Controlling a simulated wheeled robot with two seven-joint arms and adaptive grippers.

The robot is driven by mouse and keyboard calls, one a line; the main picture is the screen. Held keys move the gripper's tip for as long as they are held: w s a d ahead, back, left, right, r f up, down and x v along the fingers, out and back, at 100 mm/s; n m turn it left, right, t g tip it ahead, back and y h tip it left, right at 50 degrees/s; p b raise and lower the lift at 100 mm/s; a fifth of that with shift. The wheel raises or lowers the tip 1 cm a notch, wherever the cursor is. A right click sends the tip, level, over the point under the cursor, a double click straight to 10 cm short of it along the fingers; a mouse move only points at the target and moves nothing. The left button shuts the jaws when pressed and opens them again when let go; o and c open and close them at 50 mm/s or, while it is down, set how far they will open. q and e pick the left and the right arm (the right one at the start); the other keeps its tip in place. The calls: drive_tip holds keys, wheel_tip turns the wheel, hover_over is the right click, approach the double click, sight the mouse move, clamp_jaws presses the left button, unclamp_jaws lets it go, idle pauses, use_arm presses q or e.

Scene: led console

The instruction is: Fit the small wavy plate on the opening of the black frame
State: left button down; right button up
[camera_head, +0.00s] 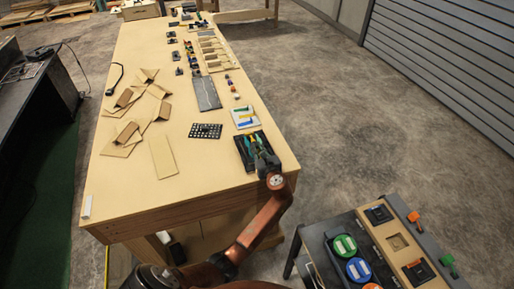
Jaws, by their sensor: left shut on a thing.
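My left gripper (264,160) is at the near right corner of the long wooden table, at the black tray (240,147) with green and yellow things in it. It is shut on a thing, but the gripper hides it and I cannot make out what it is. I cannot tell the small wavy plate apart in this view. Black square frames show on the console at the lower right, one farther (378,214) and one nearer (417,272); I cannot tell which black frame is the task's. My right gripper is not in view.
A black perforated plate (206,131), a white board (245,117) and a grey panel (207,93) lie on the wooden table (130,205). Cardboard pieces (162,157) lie at its left. The console has round green (345,246) and blue (359,269) parts. Floor separates table and console.

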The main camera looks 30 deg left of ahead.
use_arm(q)
drive_tip(key=shift+f, duration=0.25)
drive_tip(key=shift+f, duration=0.5)
idle(0.5)
drive_tip(key=c, duration=1.9)
unclamp_jaws()
drive_tip(key=shift+s+d, duration=0.1)
drive_tip(key=v, duration=1.1)
drive_tip(key=shift+s+d, duration=0.25)
drive_tip(key=shift+s, duration=0.05)
